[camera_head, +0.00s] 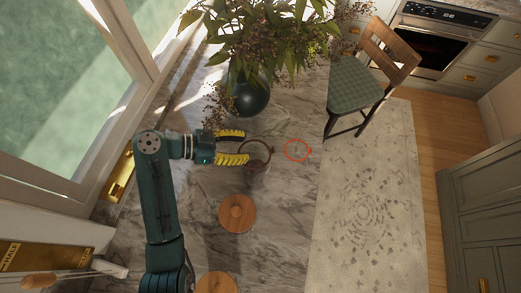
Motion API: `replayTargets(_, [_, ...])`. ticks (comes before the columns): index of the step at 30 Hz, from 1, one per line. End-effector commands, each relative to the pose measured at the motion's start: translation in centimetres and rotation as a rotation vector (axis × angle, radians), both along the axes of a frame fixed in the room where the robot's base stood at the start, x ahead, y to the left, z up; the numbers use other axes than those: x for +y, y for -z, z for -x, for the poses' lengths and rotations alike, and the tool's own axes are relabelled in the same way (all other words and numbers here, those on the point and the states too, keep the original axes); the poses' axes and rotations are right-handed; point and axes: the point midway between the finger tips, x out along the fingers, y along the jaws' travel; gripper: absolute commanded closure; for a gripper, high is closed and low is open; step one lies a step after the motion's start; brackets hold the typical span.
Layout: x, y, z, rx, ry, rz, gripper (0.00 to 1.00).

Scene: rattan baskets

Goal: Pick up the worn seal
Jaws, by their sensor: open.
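My gripper (246,147), with two yellow ridged fingers, is open and points right over the marble counter. A dark brown ring (270,149) lies at the fingertips, its left side close to or between them; I cannot tell if they touch. Something pale or clear shows just below the ring, perhaps a jar that it sits on. A thin orange-red ring (287,146) with a small tab on its right lies farther right, apart from the gripper. The brown ring looks like the worn seal, but the picture does not settle which ring it is.
A round wooden lid (237,213) sits below my gripper, and another wooden round (216,283) is at the bottom edge. A dark vase (250,98) with wide foliage stands just above. The counter's (285,220) right part is clear. A chair (355,85) stands beyond its edge.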

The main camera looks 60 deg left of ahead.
Motion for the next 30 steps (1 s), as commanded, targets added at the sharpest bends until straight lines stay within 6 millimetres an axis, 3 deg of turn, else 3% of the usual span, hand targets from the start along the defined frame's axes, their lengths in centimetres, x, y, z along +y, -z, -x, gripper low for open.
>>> replayTargets(3, [-1.1,1.0,-2.2,0.001,0.005,0.002,0.52])
replayTargets(16, [-3.5,3.3,-7.3,0.0,0.004,0.0,0.52])
replayTargets(25, [-3.6,3.5,-7.9,0.0,-0.001,-0.001,0.51])
replayTargets(30, [-3.6,3.5,-7.8,-0.001,0.0,0.0,0.83])
